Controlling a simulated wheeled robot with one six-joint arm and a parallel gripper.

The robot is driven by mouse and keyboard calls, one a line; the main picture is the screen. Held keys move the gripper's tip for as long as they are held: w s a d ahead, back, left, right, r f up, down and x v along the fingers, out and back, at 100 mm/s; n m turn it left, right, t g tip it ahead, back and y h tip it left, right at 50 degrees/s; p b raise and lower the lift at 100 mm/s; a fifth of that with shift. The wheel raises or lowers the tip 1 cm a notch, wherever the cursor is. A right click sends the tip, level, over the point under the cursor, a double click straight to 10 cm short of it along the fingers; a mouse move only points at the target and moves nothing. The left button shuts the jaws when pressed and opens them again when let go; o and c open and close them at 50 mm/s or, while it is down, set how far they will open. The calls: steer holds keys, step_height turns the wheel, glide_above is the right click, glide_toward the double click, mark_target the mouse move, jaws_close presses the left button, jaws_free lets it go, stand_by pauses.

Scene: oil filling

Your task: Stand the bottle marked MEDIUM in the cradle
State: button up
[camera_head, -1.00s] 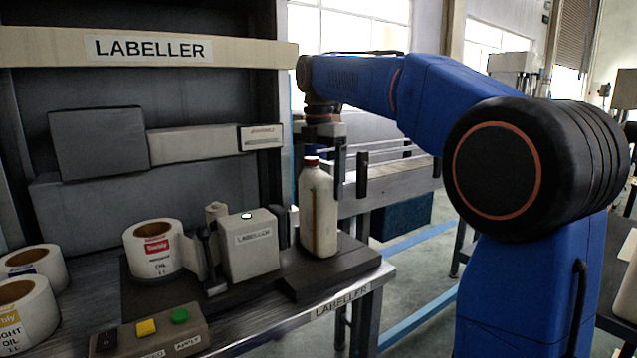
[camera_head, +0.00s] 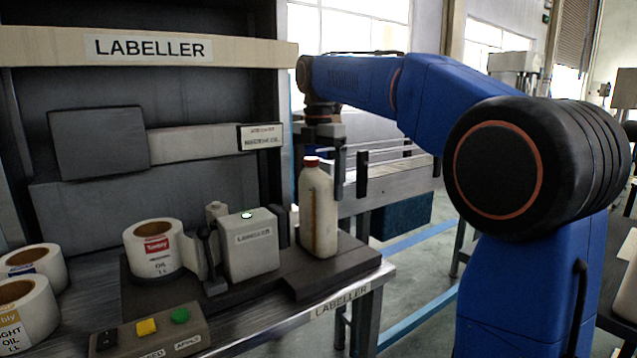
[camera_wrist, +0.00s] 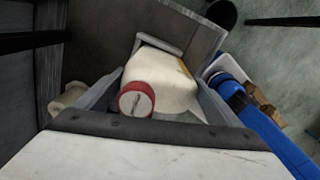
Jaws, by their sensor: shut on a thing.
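A white bottle (camera_head: 319,212) with a red cap stands upright on the dark base plate (camera_head: 345,262) at the right end of the labeller. No MEDIUM marking can be read on it; a small yellow patch shows on its side in the wrist view. My gripper (camera_head: 338,172) is at the bottle's upper part, coming from above. In the wrist view the bottle (camera_wrist: 172,82) lies between the two grey fingers, and the gripper is shut on it. Whether the bottle's foot sits in a cradle, I cannot clearly tell.
The grey labeller box (camera_head: 250,246) stands just left of the bottle, with a label roll (camera_head: 154,250) beyond it. A button box (camera_head: 150,330) is at the front. More rolls (camera_head: 25,310) lie at the far left. The bench edge is close on the right.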

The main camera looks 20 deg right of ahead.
stand_by(0.3)
steer(key=o, duration=1.4)
steer(key=shift+c, duration=0.2)
steer(key=shift+r, duration=3.5)
